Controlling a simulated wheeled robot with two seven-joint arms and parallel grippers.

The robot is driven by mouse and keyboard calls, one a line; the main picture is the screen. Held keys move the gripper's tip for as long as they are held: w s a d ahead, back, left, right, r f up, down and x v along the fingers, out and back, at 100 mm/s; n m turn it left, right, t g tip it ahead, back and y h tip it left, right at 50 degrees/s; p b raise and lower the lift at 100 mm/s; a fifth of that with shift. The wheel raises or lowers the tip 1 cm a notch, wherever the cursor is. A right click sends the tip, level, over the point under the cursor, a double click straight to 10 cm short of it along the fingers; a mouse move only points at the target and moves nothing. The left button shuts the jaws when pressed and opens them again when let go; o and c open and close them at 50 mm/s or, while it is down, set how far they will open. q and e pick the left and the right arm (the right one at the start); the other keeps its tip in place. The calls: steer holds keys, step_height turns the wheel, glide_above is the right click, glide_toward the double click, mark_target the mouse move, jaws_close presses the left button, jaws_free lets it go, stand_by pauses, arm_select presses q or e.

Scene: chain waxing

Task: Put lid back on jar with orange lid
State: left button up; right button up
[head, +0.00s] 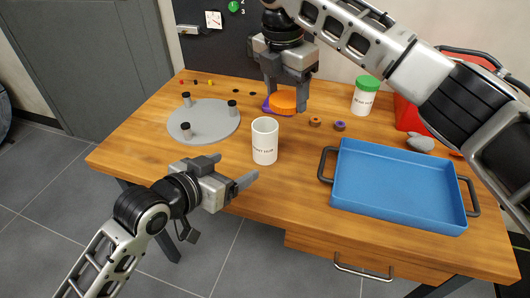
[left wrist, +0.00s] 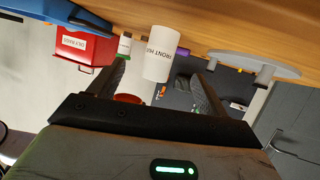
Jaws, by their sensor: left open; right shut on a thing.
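The orange lid (head: 284,101) is held in my right gripper (head: 286,92), which is shut on it above the back part of the table. A white open jar (head: 265,142) stands upright without a lid, in front of the lid and a little to its left. My left gripper (head: 231,170) is open and empty at the table's front edge, apart from the jar and to its left in the head view. In the left wrist view, the jar (left wrist: 158,55) appears between the open fingers, ahead of them, with lettering reading "FRONT HU".
A blue tray (head: 337,192) with dark handles lies at right. A green-lidded jar (head: 365,96) and a red bin (head: 408,116) stand behind it. A grey round plate (head: 204,124) with small pegs is at left. Small rings (head: 315,122) and a purple item (head: 267,106) lie near the lid.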

mark_target(265, 139)
arm_select(q)
steer(key=shift+w+d+r+m+h+b, duration=0.15)
steer(key=shift+w+r+m+b, duration=0.2)
steer(key=shift+w, duration=0.25)
steer(key=shift+w+d+r+m+h+b, duration=0.15)
steer(key=shift+w+r+b, duration=0.1)
steer(key=shift+w+r, duration=0.45)
arm_select(e)
steer(key=shift+w+a+r+n+y, duration=0.1)
steer(key=shift+w+a+n+y, duration=0.1)
steer(key=shift+a+n, duration=0.8)
steer(key=shift+w+a+r+n+y, duration=0.1)
steer(key=shift+w+a+n, duration=0.2)
steer(key=shift+n, duration=1.15)
steer(key=shift+w+a+r+n+y, duration=0.15)
steer(key=shift+a+n, duration=0.6)
steer(key=shift+n, duration=0.5)
steer(key=shift+f, duration=0.1)
arm_select(q)
steer(key=x, duration=1.2)
steer(key=shift+s+f, duration=0.1)
steer(key=shift+c, duration=0.4)
steer(key=c, duration=1.4)
arm_select(e)
steer(key=shift+f, duration=2.5)
steer(key=shift+f, duration=0.9)
